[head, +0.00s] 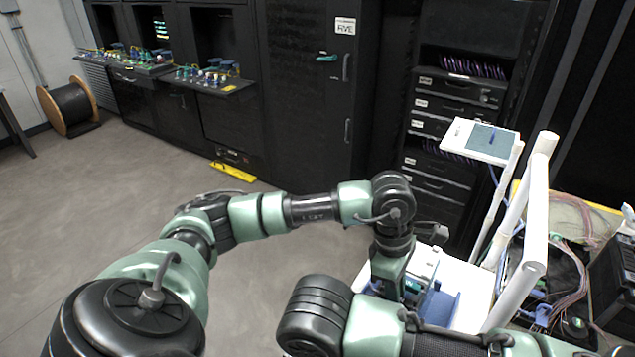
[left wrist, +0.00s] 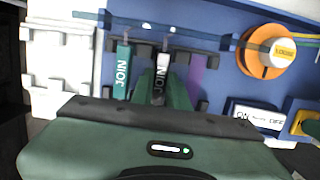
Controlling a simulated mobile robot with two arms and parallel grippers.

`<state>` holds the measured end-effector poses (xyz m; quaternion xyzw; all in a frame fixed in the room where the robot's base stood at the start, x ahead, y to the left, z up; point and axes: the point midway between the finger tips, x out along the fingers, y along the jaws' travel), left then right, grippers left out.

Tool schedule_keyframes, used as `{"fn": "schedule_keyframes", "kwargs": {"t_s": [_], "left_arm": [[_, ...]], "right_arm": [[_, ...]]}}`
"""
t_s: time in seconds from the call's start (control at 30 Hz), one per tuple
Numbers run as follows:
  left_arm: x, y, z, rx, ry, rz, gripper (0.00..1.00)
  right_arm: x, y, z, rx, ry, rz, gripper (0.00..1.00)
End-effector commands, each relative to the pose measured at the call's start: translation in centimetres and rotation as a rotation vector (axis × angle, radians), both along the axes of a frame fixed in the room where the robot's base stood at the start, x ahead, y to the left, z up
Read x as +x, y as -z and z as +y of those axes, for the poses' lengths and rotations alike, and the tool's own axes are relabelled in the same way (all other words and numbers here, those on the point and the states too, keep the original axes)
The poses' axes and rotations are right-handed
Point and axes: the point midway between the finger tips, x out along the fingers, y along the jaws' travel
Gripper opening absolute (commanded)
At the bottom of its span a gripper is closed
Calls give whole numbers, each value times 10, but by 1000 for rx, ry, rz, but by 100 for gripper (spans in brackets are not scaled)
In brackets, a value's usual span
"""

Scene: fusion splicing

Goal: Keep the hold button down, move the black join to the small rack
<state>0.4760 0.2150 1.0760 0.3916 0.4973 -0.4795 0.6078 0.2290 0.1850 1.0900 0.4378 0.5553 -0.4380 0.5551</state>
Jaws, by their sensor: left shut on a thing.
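In the left wrist view, a black join (left wrist: 161,78) with white JOIN lettering stands out in front of my left gripper (left wrist: 165,95). The gripper's green fingers are shut on it. A teal join (left wrist: 122,70) with the same lettering is just left of it, among dark holders of what looks like the small rack (left wrist: 160,45). I cannot tell whether the black join touches the rack. In the head view, my left gripper (head: 408,287) points down over the white and blue work area; the joins are too small to make out there.
An orange spool (left wrist: 262,52) and an ON/OFF switch (left wrist: 256,117) lie to the right in the left wrist view. In the head view, white posts (head: 535,230), a tablet (head: 480,140) and loose cables (head: 570,270) crowd the right.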

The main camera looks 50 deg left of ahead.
Motion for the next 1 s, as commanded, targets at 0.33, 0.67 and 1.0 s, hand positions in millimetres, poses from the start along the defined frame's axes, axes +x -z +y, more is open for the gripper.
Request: {"fn": "schedule_keyframes", "kwargs": {"t_s": [0.33, 0.67, 1.0], "left_arm": [[0, -15, 0, -1, 0, -2, 0], [1, -32, 0, 0, -1, -5, 0], [1, -66, 0, 0, -1, -4, 0]], "right_arm": [[0, 1, 0, -1, 0, 0, 0], [0, 0, 0, -1, 0, 0, 0], [0, 1, 0, -1, 0, 0, 0]]}}
